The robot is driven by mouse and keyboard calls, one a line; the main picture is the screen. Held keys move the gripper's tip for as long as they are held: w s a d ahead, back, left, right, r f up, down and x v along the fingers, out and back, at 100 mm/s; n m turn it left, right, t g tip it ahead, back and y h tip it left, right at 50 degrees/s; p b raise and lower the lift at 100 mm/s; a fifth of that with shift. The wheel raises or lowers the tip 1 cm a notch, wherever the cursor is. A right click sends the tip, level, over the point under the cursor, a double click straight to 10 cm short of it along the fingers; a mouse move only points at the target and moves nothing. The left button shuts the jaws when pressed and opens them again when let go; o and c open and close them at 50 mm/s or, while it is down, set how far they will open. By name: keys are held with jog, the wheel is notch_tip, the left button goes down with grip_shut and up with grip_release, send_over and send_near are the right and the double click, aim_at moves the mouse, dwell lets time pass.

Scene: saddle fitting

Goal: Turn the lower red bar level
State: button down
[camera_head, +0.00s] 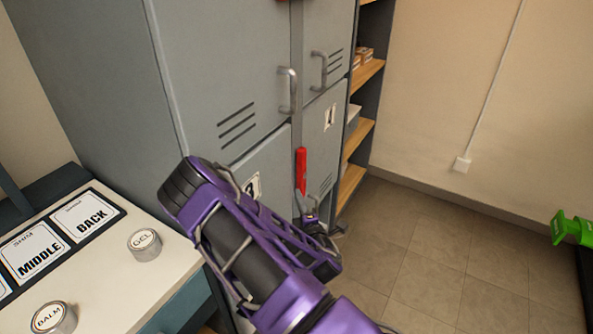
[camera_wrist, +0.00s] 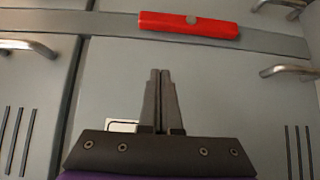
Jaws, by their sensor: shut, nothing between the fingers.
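The lower red bar (camera_head: 301,172) stands upright on the grey strip between the locker doors in the head view. In the wrist view, which is turned sideways, the lower red bar (camera_wrist: 165,22) lies along that strip, with a small grey spot at its middle edge. My gripper (camera_head: 308,208) is just below the bar in the head view, partly covered by my purple arm. In the wrist view my gripper (camera_wrist: 160,72) has its fingers together and empty, with the tips pictured short of the bar. Whether they touch the locker front is unclear.
Locker handles (camera_head: 289,91) stick out above the bar. A counter (camera_head: 118,283) with tins and labelled cards stands at the left. Open shelves (camera_head: 367,74) and clear floor (camera_head: 440,250) lie to the right.

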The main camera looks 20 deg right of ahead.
aim_at(301, 174)
jog(key=w, duration=0.6)
jog(key=w+d, duration=0.1)
jog(key=w, duration=0.2)
jog(key=shift+w, duration=0.15)
jog(key=w+d, duration=0.2)
jog(key=shift+w+d, duration=0.6)
jog(key=shift+d, duration=0.05)
jog(key=shift+r, duration=0.15)
jog(key=shift+d, duration=0.1)
